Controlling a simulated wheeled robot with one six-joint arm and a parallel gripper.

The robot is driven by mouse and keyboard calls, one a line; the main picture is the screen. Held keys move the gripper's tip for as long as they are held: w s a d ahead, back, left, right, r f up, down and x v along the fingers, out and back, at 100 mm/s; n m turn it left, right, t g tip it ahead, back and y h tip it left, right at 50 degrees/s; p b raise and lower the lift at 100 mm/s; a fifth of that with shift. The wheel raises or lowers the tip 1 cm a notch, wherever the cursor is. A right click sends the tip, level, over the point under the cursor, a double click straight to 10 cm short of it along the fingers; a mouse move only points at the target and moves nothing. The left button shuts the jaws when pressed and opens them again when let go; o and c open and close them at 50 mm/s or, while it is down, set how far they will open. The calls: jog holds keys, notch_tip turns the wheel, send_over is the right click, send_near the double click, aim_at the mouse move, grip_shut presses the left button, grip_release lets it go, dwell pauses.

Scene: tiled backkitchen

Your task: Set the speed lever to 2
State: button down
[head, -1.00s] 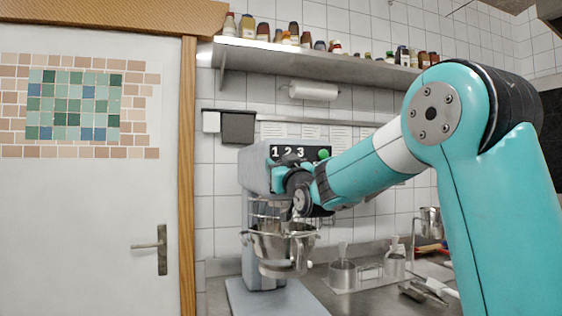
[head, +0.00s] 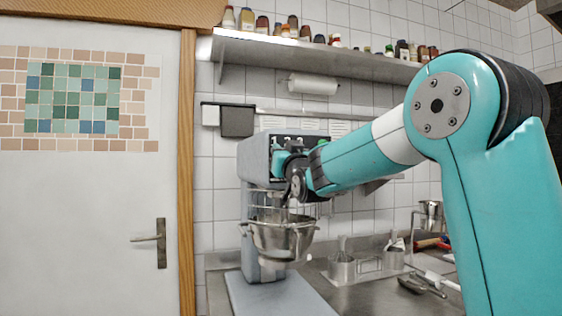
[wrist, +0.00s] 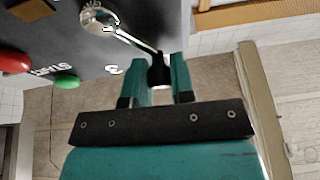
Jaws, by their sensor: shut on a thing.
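The speed lever (wrist: 138,41) shows in the wrist view as a metal rod running from a round chrome hub to a black knob (wrist: 160,72). My gripper (wrist: 161,74) is shut on the knob, one teal finger on each side. My wrist hides the lever and most of the panel markings there.
A green button (wrist: 66,81) and a red button (wrist: 14,63) are left of the lever. The metal bowl (head: 283,238) hangs below my wrist. A wall shelf (head: 315,58) with bottles is above. A door (head: 90,220) stands at left.

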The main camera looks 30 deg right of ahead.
jog(key=shift+s+d+r+m+g+h+b, duration=0.1)
jog(key=shift+d+m+g+h+b, duration=0.4)
jog(key=shift+m+b, duration=0.65)
jog(key=shift+s+d+r+m+g+h+b, duration=0.1)
jog(key=shift+d+m+h+b, duration=0.15)
jog(key=shift+m+h+b, duration=0.65)
jog(key=shift+s+d+m+g+h+b, duration=0.1)
jog(key=shift+d+m+g+h+b, duration=0.25)
jog(key=shift+m+b, duration=1)
jog(key=shift+m+h, duration=0.25)
jog(key=shift+m, duration=0.15)
jog(key=c, duration=1)
grip_release()
jog(key=shift+s, duration=0.1)
